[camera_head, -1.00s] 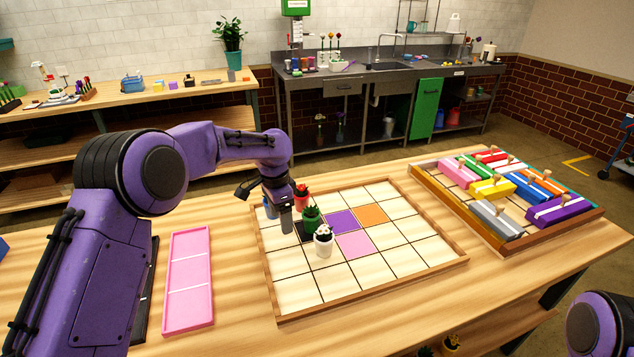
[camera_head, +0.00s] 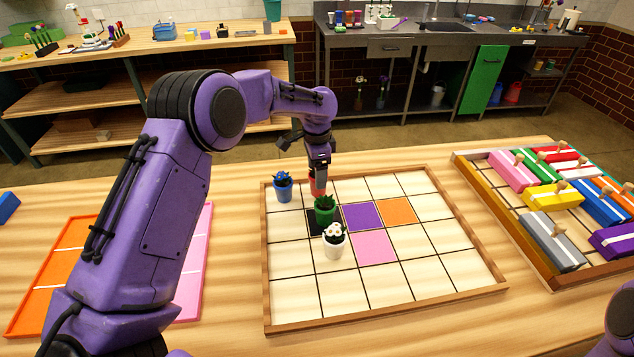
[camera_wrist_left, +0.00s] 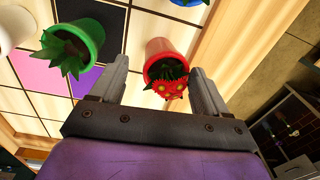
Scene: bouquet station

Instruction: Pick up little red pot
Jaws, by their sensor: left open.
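The little red pot (camera_wrist_left: 163,48) with red flowers is in the left wrist view, between the two fingers of my open left gripper (camera_wrist_left: 160,80). I cannot tell whether the fingers touch it. In the head view the left gripper (camera_head: 318,180) is over the grid board, and the red pot (camera_head: 318,187) shows only partly behind and below it. The green pot (camera_head: 325,211) with a plant stands just in front of it, close to the gripper. My right gripper is not in view.
A blue pot (camera_head: 283,190) stands left of the gripper and a white pot (camera_head: 334,246) nearer the front, both on the framed grid board (camera_head: 390,308). A tray of coloured blocks (camera_head: 540,265) is at the right. The board's right side is clear.

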